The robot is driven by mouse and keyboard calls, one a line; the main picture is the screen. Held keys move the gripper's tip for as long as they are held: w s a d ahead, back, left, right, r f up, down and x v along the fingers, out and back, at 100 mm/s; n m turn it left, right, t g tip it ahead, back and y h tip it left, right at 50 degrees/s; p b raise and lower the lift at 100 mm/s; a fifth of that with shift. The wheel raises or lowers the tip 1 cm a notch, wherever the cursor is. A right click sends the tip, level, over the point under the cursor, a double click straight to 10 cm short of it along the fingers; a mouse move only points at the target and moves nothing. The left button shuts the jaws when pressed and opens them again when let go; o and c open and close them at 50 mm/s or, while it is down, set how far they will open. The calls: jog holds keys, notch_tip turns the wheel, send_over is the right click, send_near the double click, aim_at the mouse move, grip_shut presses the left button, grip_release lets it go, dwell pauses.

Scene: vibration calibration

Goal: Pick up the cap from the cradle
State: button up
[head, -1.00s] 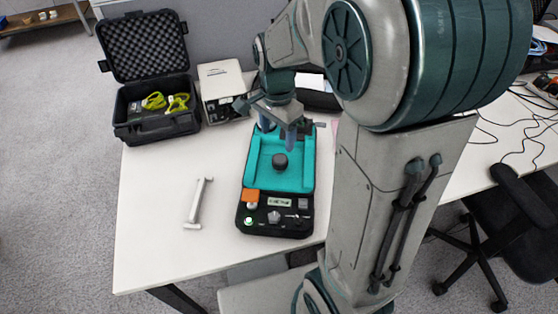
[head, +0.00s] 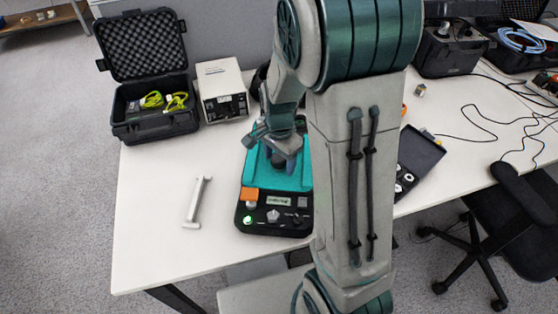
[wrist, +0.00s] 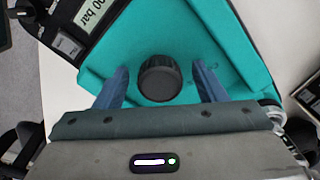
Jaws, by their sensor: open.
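The cap is a dark, ribbed round piece (wrist: 159,79) on the teal cradle (wrist: 228,38). In the head view the cap (head: 278,161) is partly covered by my gripper (head: 277,158), and the teal cradle (head: 262,180) sits on the black calibration unit. In the wrist view my gripper (wrist: 160,88) is open, with one blue finger on each side of the cap. A gap shows between each finger and the cap. I cannot tell exactly how far down the fingers reach beside it.
The black control panel (head: 259,223) has an orange block and knobs. A white bar (head: 197,202) lies to its left. An open black case (head: 152,128) and a white box (head: 222,90) stand behind. A black tray (head: 420,153) is right of my arm. The front left table is clear.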

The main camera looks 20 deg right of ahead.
jog(key=c, duration=1.1)
jog(key=shift+r, duration=0.1)
